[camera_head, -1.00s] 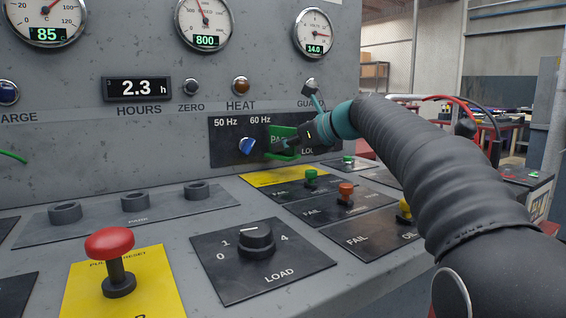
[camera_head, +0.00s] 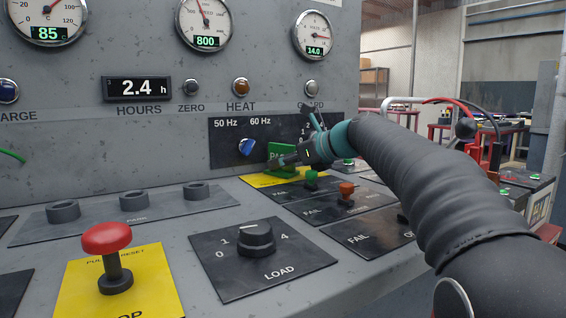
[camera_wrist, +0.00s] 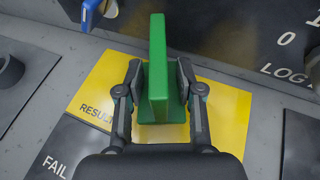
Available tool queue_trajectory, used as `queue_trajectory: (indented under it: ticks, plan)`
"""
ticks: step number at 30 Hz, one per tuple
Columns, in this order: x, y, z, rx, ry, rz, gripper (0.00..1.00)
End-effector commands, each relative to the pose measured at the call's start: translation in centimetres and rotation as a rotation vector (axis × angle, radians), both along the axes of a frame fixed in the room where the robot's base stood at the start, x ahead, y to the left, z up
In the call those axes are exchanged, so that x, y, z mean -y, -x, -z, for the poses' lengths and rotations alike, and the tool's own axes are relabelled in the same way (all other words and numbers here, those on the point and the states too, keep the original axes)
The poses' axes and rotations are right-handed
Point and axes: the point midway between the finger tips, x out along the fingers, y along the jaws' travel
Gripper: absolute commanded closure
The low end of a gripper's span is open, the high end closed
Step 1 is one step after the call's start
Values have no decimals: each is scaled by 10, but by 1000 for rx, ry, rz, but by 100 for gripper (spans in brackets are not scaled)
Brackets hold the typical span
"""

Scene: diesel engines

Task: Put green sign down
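The green sign (camera_head: 281,152) stands upright on the yellow label plate (camera_head: 252,181) of the sloping console, below the blue switch. In the wrist view the green sign (camera_wrist: 158,70) appears edge-on, with its wider foot over the yellow plate (camera_wrist: 225,115). My gripper (camera_head: 277,163) reaches in from the right at the sign. In the wrist view its two fingers (camera_wrist: 162,80) are spread on either side of the sign's upright part, with gaps between. My gripper looks open. Part of the sign's lettering is hidden by my gripper.
A green button (camera_head: 311,178) and an orange button (camera_head: 347,189) stand close below my gripper. The blue switch (camera_head: 246,147) is left of the sign. A load knob (camera_head: 256,238) and red stop button (camera_head: 107,238) stand nearer. The vertical panel rises close behind.

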Motion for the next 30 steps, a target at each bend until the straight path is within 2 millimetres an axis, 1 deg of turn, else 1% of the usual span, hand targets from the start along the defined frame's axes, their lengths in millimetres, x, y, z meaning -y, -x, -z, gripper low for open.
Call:
queue_trajectory:
  ticks: [5,8,18,21,24,30]
  plan:
    - [0,0,-5,2,0,1,63]
    - [9,5,-8,1,0,2,63]
    - [60,39,-35,2,0,4,63]
    - [73,48,-40,0,0,3,63]
    - [83,54,-45,0,0,3,63]
    - [92,61,-49,0,0,1,63]
